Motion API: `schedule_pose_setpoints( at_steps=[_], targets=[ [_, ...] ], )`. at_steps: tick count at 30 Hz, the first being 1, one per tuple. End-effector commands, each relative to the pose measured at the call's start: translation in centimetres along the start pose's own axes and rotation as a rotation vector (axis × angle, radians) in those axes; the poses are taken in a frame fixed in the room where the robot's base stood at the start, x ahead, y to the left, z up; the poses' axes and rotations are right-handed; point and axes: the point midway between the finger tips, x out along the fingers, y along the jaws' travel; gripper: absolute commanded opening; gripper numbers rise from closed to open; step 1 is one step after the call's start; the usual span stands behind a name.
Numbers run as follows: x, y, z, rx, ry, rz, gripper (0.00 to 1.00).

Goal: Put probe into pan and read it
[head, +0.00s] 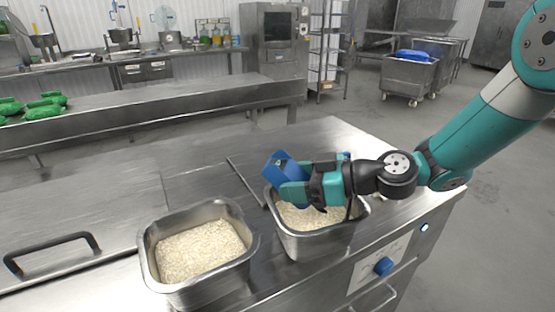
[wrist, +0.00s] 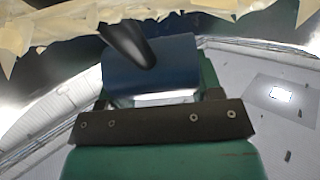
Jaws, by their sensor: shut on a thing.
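My gripper (head: 303,188) is low over the right steel pan (head: 292,243), which holds white rice (head: 306,217). It is shut on a blue-bodied thing, apparently the probe (head: 281,166), which is tilted at the left end of the gripper. In the wrist view the blue body (wrist: 150,68) lies between the gripper parts, with a dark finger across it. Its tip and any reading are hidden, so I cannot tell whether it touches the rice.
A second steel pan (head: 150,262) of rice stands to the left, close to the right pan. The steel counter (head: 110,205) has a black handle (head: 52,247) at the left and a blue knob (head: 384,266) on its front. Green items (head: 42,110) lie on a bench behind.

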Motion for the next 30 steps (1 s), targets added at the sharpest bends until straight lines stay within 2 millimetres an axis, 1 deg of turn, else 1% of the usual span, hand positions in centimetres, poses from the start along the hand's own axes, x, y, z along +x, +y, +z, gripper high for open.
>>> schedule_pose_setpoints(
  at_steps=[1, 2, 12, 24, 27, 30],
  targets=[
    [-0.1, -0.2, 0.5, 0.017, -0.027, -0.005, 0.28],
    [-0.2, -0.2, 0.2, 0.018, -0.028, -0.005, 0.28],
    [-1.2, 0.0, -3.9, 0.006, -0.019, 0.000, 0.28],
    [-2.4, 0.1, -8.2, 0.002, -0.016, 0.002, 0.28],
    [-2.6, 0.1, -8.9, 0.003, -0.016, 0.002, 0.28],
    [-2.7, 0.1, -9.3, 0.004, -0.016, 0.002, 0.28]
  ],
)
